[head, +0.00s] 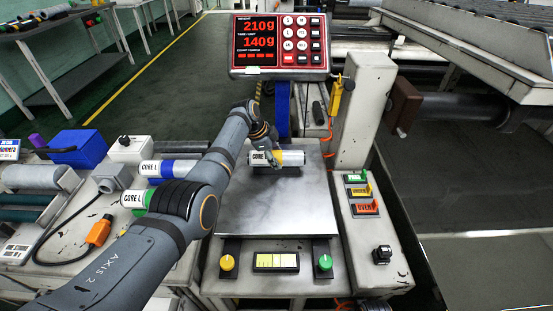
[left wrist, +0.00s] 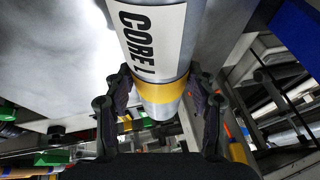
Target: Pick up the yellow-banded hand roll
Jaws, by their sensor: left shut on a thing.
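The yellow-banded hand roll (head: 292,158) is a pale cylinder marked "CORE L", lying level over the back part of the steel scale plate (head: 275,205). My left gripper (head: 273,157) is shut around it, with the fingers at the yellow band. In the left wrist view the roll (left wrist: 155,35) runs between the two fingertips (left wrist: 160,80), which press on both sides of the yellow band. A dark shadow lies under the roll on the plate; I cannot tell how large the gap is. My right gripper is out of view.
The scale display (head: 279,46) reads 210g and 140g. A blue-banded roll (head: 168,168) and a green-banded roll (head: 134,199) lie left of my arm. A lamp panel (head: 361,192) stands to the right. The front of the plate is clear.

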